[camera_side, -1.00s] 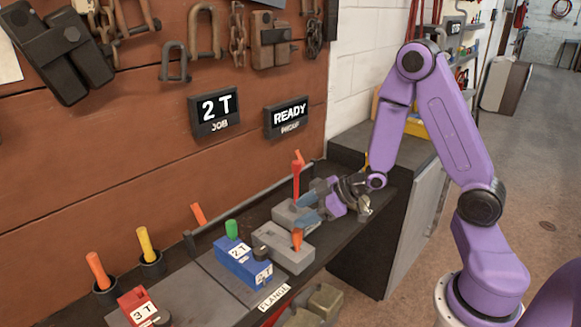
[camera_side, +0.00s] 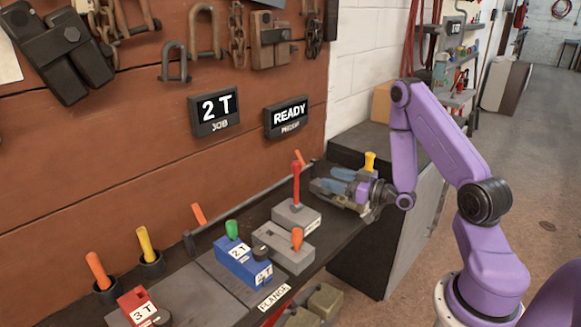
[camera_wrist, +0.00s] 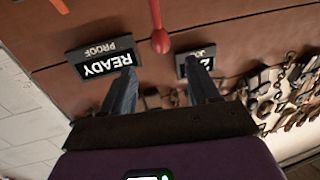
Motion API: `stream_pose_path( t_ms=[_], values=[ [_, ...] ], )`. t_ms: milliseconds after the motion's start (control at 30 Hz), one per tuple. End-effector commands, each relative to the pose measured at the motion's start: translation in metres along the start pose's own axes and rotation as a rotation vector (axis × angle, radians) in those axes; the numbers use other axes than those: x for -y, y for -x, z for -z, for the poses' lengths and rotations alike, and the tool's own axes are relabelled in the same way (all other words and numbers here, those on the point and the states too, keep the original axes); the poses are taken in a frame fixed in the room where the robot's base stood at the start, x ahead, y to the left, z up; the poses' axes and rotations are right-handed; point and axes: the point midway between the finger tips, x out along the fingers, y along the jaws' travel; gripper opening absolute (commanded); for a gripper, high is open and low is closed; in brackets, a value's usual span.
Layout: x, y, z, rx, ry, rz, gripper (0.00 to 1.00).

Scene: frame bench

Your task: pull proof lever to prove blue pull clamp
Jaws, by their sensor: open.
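The proof lever is a red upright lever (camera_side: 296,188) with a thick red top, standing on a grey block (camera_side: 297,214). Its red knob also shows in the wrist view (camera_wrist: 160,41), beyond and between my fingertips. The blue clamp (camera_side: 242,262) has 2 T labels and a green-topped handle (camera_side: 232,229); it sits left of the lever, beside a grey block with an orange handle (camera_side: 297,239). My gripper (camera_side: 328,181) is open and empty, to the right of the lever and apart from it. Its two blue fingers frame empty space in the wrist view (camera_wrist: 162,84).
A sign on the wall reads READY PROOF (camera_side: 287,117); another reads 2 T JOB (camera_side: 214,110). A red 3 T clamp (camera_side: 137,304) and orange and yellow handles (camera_side: 145,244) stand at left. A yellow-topped post (camera_side: 370,162) stands behind my gripper. A rail runs along the bench's back.

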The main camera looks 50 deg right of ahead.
Motion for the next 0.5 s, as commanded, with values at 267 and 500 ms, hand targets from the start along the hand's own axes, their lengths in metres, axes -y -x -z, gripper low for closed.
stream_pose_path(
  t_ms=[267, 500],
  values=[
    [0.001, -0.054, 0.001, -0.004, 0.004, 0.004, 0.6],
    [0.002, -0.099, 0.001, -0.003, 0.002, 0.004, 0.6]
  ],
)
